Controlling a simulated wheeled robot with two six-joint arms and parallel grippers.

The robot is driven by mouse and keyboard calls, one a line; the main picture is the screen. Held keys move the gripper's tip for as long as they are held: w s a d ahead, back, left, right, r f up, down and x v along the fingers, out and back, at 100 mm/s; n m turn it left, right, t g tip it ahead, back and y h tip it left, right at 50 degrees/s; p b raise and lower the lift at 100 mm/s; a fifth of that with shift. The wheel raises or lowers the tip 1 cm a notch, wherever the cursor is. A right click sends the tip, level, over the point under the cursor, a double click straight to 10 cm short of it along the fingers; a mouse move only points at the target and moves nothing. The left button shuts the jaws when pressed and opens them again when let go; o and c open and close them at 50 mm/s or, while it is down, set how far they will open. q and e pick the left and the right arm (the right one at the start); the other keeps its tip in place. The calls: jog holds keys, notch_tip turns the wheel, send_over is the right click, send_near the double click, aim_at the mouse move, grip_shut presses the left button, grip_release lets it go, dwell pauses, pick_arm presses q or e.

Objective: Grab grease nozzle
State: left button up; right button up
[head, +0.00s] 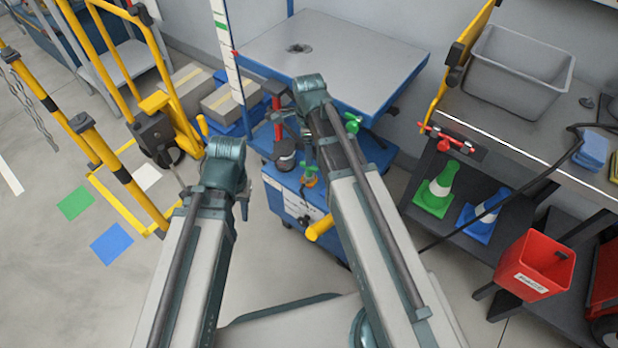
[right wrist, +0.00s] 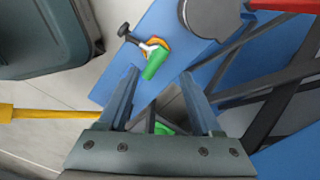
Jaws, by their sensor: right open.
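I cannot tell for certain which part is the grease nozzle. A small green-and-orange fitting with a dark knob (right wrist: 154,57) lies on a blue surface just beyond my right fingertips; in the head view it shows on the blue cart (head: 310,176). My right gripper (right wrist: 160,77) is open, with nothing held between its fingers. Another green part (right wrist: 163,128) shows low between the fingers, partly covered. In the head view my right fingers are hidden behind the arm. My left wrist (head: 226,163) is left of the cart; its fingers do not show clearly.
A round grey part (head: 285,158) and a red post stand beside the fitting. A yellow handle (head: 319,228) sticks out at the cart's front. A grey-topped blue table (head: 345,45) is behind. A shelf with cones and a red bin (head: 535,267) is right. Yellow rails stand left.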

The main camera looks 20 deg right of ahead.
aim_at(309, 168)
pick_arm(q)
jog(key=shift+f+b, duration=0.8)
jog(key=shift+f, duration=0.55)
pick_arm(e)
jog(key=shift+f, duration=1.3)
jog(key=f+b, duration=0.5)
jog(key=shift+s+f, duration=0.2)
jog(key=shift+s, duration=0.2)
pick_arm(q)
notch_tip(309, 168, down, 5)
jog(key=shift+f, duration=0.1)
pick_arm(e)
jog(key=shift+r, duration=0.1)
grip_shut()
